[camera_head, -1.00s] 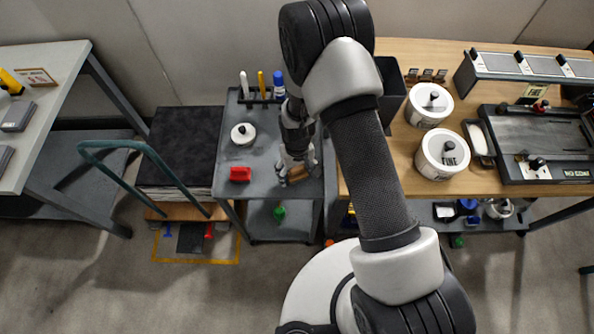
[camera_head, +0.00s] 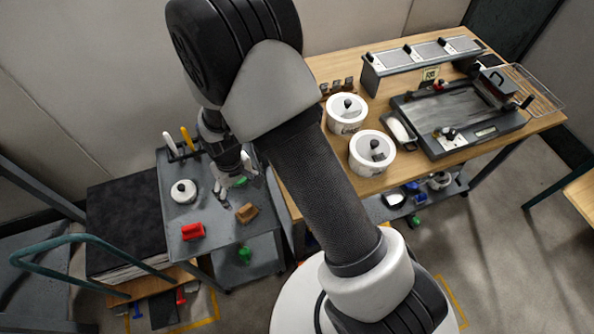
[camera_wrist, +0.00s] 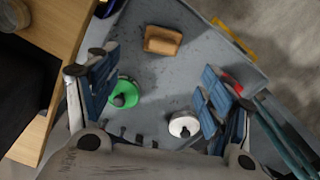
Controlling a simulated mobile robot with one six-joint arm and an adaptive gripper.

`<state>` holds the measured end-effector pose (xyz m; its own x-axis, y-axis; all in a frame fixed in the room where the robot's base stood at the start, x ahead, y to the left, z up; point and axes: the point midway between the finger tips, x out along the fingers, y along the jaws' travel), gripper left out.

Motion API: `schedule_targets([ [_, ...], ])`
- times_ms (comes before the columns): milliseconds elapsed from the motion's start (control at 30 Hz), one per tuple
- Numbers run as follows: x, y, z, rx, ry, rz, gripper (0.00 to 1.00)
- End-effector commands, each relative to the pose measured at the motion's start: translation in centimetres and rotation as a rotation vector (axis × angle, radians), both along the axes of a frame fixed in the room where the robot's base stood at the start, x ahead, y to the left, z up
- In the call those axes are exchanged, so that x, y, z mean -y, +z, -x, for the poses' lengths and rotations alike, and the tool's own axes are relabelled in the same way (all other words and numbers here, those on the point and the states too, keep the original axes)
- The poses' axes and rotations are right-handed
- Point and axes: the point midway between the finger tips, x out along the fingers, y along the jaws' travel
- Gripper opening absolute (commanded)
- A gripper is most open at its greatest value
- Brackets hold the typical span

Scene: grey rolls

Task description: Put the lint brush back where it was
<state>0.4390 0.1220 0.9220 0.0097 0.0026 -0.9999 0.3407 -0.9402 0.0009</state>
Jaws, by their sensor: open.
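A brown block-shaped thing (camera_head: 247,213), which I take to be the lint brush, lies on the grey cart top (camera_head: 212,258) near its right front edge. In the wrist view the brown block (camera_wrist: 163,40) lies flat on the cart, beyond my fingertips and touched by neither. My gripper (camera_head: 235,182) is above the cart, behind the block. In the wrist view my gripper (camera_wrist: 160,80) has its blue-padded fingers wide apart with nothing between them. Bristles or a handle cannot be made out.
The cart also holds a red block (camera_head: 193,231), a white lidded pot (camera_head: 184,191) and a green thing (camera_head: 240,181) close to my gripper. A wooden workbench (camera_head: 400,178) with white tubs stands at right, a dark-topped stack (camera_head: 125,225) at left.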

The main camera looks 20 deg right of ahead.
Motion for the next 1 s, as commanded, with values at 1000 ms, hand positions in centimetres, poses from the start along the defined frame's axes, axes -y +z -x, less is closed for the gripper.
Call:
schedule_targets([
  [1000,12.1,32.1,19.1,0.386,-0.338,-0.067,0.74],
])
